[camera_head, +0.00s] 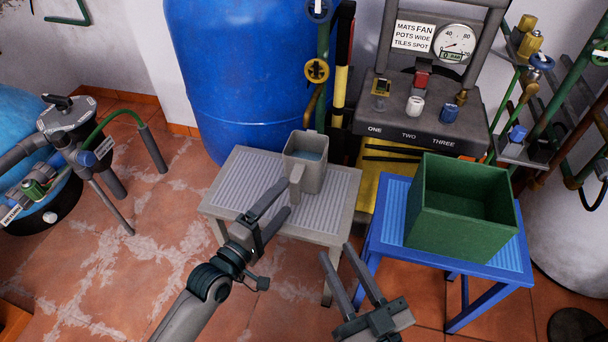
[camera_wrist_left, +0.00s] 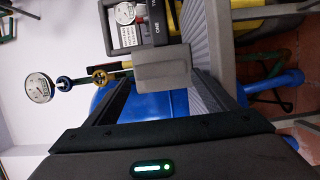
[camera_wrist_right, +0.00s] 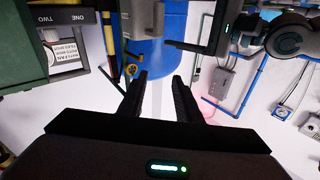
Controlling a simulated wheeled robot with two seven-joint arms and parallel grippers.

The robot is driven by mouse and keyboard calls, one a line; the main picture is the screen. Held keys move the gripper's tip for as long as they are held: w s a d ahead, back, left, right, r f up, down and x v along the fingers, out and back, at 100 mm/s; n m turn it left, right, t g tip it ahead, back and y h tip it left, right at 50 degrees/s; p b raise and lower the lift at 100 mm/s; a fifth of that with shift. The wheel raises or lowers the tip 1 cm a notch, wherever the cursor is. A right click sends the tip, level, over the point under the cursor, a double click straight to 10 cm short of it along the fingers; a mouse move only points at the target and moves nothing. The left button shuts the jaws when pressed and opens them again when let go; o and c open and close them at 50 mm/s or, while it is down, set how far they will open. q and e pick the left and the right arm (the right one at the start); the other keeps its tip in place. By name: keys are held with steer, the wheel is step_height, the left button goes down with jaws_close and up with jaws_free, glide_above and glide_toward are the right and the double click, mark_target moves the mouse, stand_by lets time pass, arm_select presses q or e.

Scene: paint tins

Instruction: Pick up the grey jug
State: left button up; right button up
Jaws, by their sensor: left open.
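The grey jug (camera_head: 308,172) stands upright on the grey ribbed stool, with bluish contents visible inside. Its handle (camera_head: 296,184) faces my left gripper (camera_head: 284,198). My left gripper is open, its fingertips close to the handle. In the left wrist view the jug's handle (camera_wrist_left: 165,70) shows between the two finger lines, near the tips; I cannot tell whether they touch it. My right gripper (camera_head: 338,252) is open and empty, in front of the gap between the two stools. Its spread fingers (camera_wrist_right: 158,95) also show in the right wrist view.
The grey stool (camera_head: 232,190) has free room left of the jug. A green crate (camera_head: 455,225) stands on a blue stool (camera_head: 392,222) to the right. A blue drum (camera_head: 240,70) and a panel with a gauge (camera_head: 455,42) stand behind. A hose machine (camera_head: 75,130) is at left.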

mark_target(293, 186)
arm_select(q)
steer(key=shift+w+d, duration=0.3)
steer(key=shift+w, duration=0.15)
arm_select(e)
steer(key=shift+r, duration=0.3)
arm_select(q)
steer(key=shift+w+d, duration=0.2)
steer(key=shift+w, duration=0.15)
steer(key=shift+b+x, duration=0.65)
steer(key=shift+x, duration=1.55)
steer(key=shift+w+a+f, duration=0.1)
steer(key=shift+a, duration=0.05)
arm_select(e)
steer(key=r+t, duration=0.1)
steer(key=s+r+t, duration=0.1)
steer(key=r, duration=0.1)
steer(key=s+r+y, duration=0.1)
steer(key=shift+a+r+t, duration=0.15)
steer(key=shift+t, duration=0.25)
arm_select(q)
steer(key=c, duration=0.8)
steer(key=shift+c, duration=0.4)
